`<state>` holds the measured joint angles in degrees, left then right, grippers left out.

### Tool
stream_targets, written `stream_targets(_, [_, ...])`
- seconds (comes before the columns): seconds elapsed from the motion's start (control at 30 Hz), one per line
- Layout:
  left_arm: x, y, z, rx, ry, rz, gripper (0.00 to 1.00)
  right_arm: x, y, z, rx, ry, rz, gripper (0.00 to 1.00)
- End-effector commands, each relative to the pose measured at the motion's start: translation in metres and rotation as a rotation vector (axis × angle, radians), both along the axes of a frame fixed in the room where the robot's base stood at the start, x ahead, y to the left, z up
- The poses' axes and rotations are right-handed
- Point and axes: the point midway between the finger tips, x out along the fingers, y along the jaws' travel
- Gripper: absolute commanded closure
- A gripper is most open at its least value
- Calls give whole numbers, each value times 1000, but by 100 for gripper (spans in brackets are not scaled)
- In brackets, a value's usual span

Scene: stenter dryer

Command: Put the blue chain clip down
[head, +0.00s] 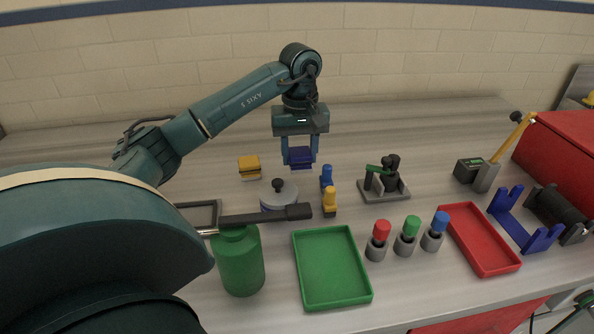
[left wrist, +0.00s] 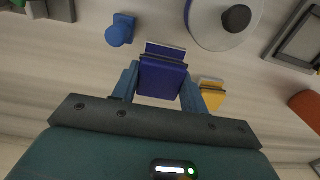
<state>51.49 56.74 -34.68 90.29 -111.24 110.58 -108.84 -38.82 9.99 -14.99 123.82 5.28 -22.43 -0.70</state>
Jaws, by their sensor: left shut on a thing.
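My left gripper (head: 300,150) is shut on the blue chain clip (head: 300,158), toward the back of the table. In the left wrist view the dark blue clip (left wrist: 162,78) sits between the two blue fingers (left wrist: 160,88), with a pale plate edge at its far side. The clip is low over the table; I cannot tell whether it touches the surface. A yellow clip (head: 249,166) stands apart to its left, also seen in the left wrist view (left wrist: 211,97). My right gripper is not in view.
A green tray (head: 332,268), green bottle (head: 239,262), red tray (head: 480,240) and black-green device (head: 384,182) stand around. The table behind the clip is clear.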

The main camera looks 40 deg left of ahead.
Motion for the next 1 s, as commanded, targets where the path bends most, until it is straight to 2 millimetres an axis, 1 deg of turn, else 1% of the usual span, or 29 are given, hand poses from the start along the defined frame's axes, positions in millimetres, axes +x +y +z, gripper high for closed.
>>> stream_targets(0.03, [0, 0, -7, -1, -1, 0, 86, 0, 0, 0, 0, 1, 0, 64])
stream_targets(0.23, [0, 0, -22, -1, -1, 0, 86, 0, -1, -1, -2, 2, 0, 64])
stream_targets(0.43, [0, 0, -49, 0, 0, -2, 86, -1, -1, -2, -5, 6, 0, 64])
stream_targets(0.8, [0, 0, -55, 0, -4, -2, 86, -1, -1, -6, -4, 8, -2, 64])
stream_targets(0.83, [0, 0, -56, 0, -3, -2, 56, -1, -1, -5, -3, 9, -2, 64])
stream_targets(1.0, [0, 0, -55, 0, -3, -2, 42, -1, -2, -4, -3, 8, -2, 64])
